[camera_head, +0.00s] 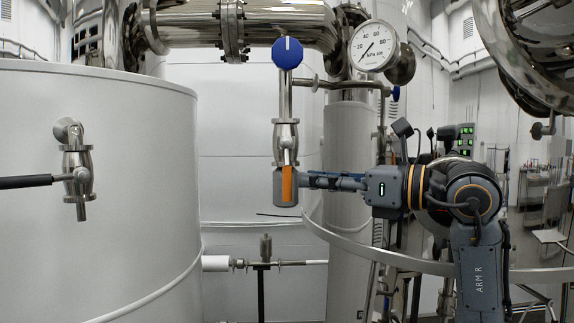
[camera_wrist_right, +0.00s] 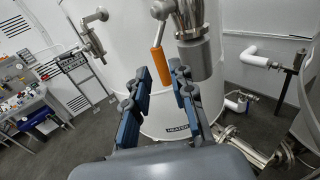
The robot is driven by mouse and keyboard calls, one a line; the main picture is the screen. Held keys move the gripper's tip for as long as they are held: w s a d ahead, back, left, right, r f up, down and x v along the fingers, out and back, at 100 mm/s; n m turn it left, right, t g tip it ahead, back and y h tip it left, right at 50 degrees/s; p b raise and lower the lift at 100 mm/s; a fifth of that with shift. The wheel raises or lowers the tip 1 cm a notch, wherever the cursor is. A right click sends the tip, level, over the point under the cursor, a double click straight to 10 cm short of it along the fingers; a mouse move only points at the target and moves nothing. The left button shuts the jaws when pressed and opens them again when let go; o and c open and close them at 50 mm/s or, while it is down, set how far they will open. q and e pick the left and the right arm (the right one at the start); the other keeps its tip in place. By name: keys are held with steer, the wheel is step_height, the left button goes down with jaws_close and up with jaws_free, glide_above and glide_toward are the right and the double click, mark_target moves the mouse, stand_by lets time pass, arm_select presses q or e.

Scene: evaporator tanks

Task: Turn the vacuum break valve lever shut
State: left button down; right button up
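An upright metal valve (camera_head: 286,140) with an orange lever (camera_head: 287,184) stands below a blue knob. The lever hangs straight down in front of a grey cylindrical end piece. My right gripper (camera_head: 306,180) reaches in from the right at lever height, its fingertips close to the lever's right side. In the right wrist view, my right gripper (camera_wrist_right: 159,68) is open and the orange lever (camera_wrist_right: 158,62) appears in line with the gap between its fingers. I cannot tell whether the lever is inside the gap or just beyond it. My left gripper is not in view.
A large white tank (camera_head: 100,240) fills the left, carrying another valve (camera_head: 78,165) with a black lever. A round pressure gauge (camera_head: 374,46) and steel pipes (camera_head: 285,20) are above. A curved grey rail (camera_head: 400,262) runs below my right arm.

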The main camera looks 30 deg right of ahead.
mark_target(287, 177)
steer(key=p+x, duration=0.1)
steer(key=x, duration=0.5)
steer(key=shift+w+p, duration=0.1)
steer(key=shift+p, duration=0.3)
steer(key=shift+c, duration=0.4)
jaws_close()
